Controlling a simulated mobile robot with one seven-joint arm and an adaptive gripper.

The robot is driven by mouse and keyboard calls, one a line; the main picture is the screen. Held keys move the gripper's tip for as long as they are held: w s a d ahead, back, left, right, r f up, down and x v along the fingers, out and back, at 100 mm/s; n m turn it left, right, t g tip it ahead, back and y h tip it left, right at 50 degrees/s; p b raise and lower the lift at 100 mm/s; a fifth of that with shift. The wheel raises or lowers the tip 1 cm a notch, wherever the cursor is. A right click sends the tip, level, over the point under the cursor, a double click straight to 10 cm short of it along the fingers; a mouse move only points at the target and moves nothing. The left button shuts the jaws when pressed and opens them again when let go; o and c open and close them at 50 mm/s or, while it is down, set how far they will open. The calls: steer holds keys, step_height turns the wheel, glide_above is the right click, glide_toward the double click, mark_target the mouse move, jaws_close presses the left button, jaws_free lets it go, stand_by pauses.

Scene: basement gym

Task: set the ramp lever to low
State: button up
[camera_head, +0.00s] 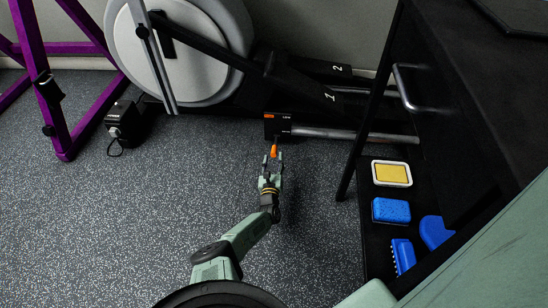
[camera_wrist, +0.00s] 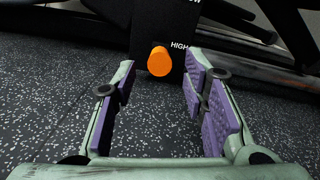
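The ramp lever has an orange knob (camera_wrist: 159,61), seen end-on in the wrist view beside the word HIGH on a black housing (camera_wrist: 166,22). Another label, of which only a final "W" shows, is higher up at the top edge. In the head view the lever (camera_head: 274,151) hangs at the lower front of the housing (camera_head: 277,125) on the elliptical machine. My gripper (camera_head: 272,163) is open, its purple-padded fingers either side of the knob in the wrist view. No contact shows; I cannot tell if the knob is between the fingertips or just beyond them.
The elliptical's flywheel (camera_head: 180,50) and rails stand behind. A black shelf unit (camera_head: 440,120) on the right holds a yellow-topped sponge (camera_head: 391,173), a blue block (camera_head: 391,210) and blue brushes. A purple frame (camera_head: 58,110) stands left. The speckled floor (camera_head: 130,210) around my arm is clear.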

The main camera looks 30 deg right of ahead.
mark_target(275, 148)
steer(key=b+x, duration=0.1)
steer(key=x, duration=0.1)
steer(key=b+x, duration=0.1)
steer(key=shift+w+d+f, duration=0.2)
steer(key=shift+w, duration=0.1)
steer(key=shift+w+d+r+b, duration=0.2)
steer(key=shift+w+d+b, duration=0.1)
steer(key=shift+w+b, duration=0.1)
steer(key=shift+c, duration=0.5)
jaws_close()
